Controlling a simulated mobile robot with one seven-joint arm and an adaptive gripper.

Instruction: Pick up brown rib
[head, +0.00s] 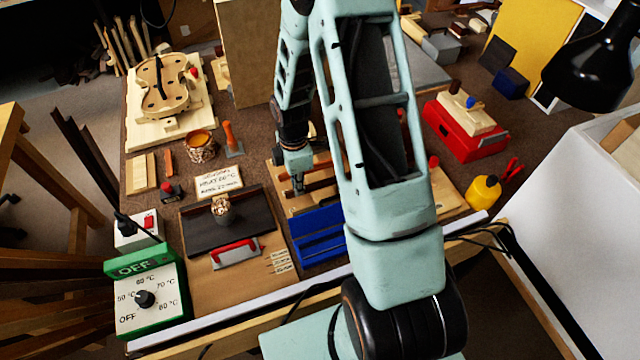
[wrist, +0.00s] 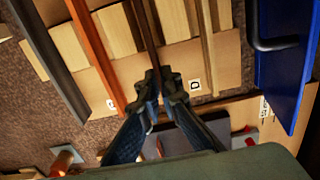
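In the wrist view my gripper (wrist: 162,82) has its two fingertips close together. The end of a thin dark brown rib (wrist: 146,32) runs in between the tips. The rib lies over a light wooden board with pale blocks, between the markers C and D. In the head view my gripper (head: 298,184) is low over the bench beside the blue holder, and my arm hides much of the ribs there.
In the wrist view an orange-brown strip (wrist: 93,50) and a dark strip (wrist: 48,60) lie to the left. A tan strip (wrist: 206,45) and a blue holder with a handle (wrist: 285,55) are to the right. The red box (head: 466,128) stands right of my arm.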

